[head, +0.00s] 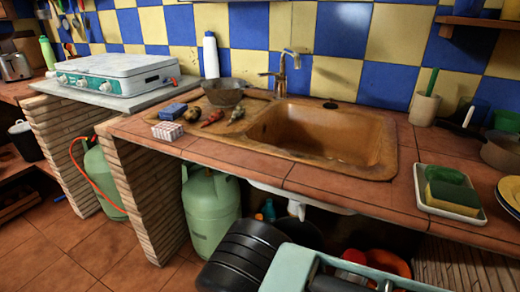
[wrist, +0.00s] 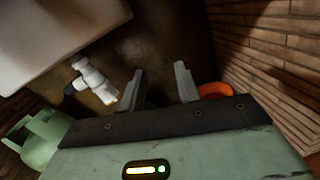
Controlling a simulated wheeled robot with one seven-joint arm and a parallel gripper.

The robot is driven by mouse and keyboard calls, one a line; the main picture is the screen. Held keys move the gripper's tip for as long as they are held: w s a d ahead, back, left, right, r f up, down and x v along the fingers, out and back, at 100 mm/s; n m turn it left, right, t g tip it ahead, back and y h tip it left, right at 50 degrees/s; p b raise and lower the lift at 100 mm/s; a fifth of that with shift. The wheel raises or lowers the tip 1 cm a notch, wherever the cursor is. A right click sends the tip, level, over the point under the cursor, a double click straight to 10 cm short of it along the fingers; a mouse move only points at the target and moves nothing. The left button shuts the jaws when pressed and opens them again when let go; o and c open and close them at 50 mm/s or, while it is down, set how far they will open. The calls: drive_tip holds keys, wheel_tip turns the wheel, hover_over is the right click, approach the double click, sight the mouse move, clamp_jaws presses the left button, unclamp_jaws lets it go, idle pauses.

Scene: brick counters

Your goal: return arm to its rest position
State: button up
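My gripper (wrist: 162,86) shows in the wrist view with its two pale fingers apart and nothing seen between them. It is low, facing the dark space under the counter. In the head view, black and pale green parts of my arm fill the bottom middle, in front of the counter. The fingers cannot be made out there.
The tiled counter (head: 290,176) with its sink (head: 325,130) overhangs this space. A white drain pipe (wrist: 92,78), green gas cylinder (wrist: 40,138), orange object (wrist: 215,90) and brick wall (wrist: 285,75) are around my gripper. Open floor (head: 60,250) lies at left.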

drive_tip(key=s+a+r+m+g+y, duration=0.35)
drive_tip(key=s+r+m+g, duration=0.2)
drive_tip(key=r, duration=0.35)
drive_tip(key=s+a+r+m+g+y, duration=0.3)
drive_tip(key=s+r+m+g+y, duration=0.15)
drive_tip(key=r+m, duration=0.4)
drive_tip(key=s+a+r+m+g+y, duration=0.3)
drive_tip(key=s+r+m+g, duration=0.25)
drive_tip(key=r, duration=0.45)
wheel_tip(320, 180, up, 14)
drive_tip(key=s+p, duration=0.1)
drive_tip(key=p, duration=1.2)
drive_tip(key=shift+p, duration=0.35)
